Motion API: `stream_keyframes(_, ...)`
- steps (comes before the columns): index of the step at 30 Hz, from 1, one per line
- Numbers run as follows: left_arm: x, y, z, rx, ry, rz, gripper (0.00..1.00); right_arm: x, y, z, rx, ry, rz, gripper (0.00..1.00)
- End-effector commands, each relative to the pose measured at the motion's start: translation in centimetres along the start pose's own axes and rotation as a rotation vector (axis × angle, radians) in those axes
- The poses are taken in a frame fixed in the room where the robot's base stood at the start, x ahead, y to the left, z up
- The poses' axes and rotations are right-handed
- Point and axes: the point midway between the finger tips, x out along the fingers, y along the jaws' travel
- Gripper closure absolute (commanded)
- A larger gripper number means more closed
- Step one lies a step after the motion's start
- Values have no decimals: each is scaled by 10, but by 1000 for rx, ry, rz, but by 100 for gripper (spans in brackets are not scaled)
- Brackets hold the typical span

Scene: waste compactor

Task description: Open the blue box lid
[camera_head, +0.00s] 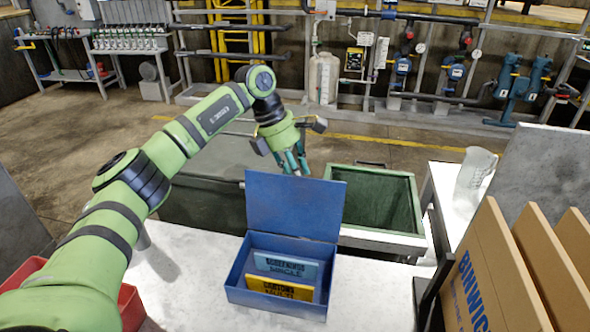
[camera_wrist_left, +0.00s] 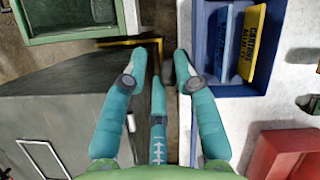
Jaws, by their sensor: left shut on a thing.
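The blue box (camera_head: 236,284) stands on the white table. Its blue lid (camera_head: 293,206) is raised, standing roughly upright along the box's far edge. A blue plate (camera_head: 286,267) and a yellow plate (camera_head: 279,287), both with dark lettering, are inside. My left gripper (camera_head: 293,163) is at the lid's top edge, its fingers pointing down and closed in on the lid there. The exact contact is hard to see. In the left wrist view the fingers (camera_wrist_left: 158,78) lie beside the open box (camera_wrist_left: 203,88). My right gripper is in neither view.
A green open bin (camera_head: 376,198) stands behind and right of the box. Brown cartons (camera_head: 495,270) stand at the right, with a clear jug (camera_head: 474,172) behind. A red bin (camera_head: 131,305) is at lower left. The white table (camera_head: 185,270) left of the box is clear.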

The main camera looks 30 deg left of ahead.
Motion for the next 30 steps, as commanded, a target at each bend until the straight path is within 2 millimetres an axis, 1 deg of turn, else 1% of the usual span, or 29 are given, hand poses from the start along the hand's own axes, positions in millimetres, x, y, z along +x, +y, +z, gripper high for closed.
stream_keyframes(1, 16, 8, -10, -12, 27, 15, 100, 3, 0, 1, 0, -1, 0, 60)
stream_keyframes(18, 18, 11, -12, -17, 28, 16, 100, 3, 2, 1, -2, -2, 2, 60)
stream_keyframes(19, 18, 11, -12, -17, 28, 17, 60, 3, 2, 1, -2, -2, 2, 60)
stream_keyframes(20, 18, 11, -12, -17, 28, 17, 50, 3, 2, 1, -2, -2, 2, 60)
stream_keyframes(30, 18, 9, -12, -13, 34, 11, 50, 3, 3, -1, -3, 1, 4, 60)
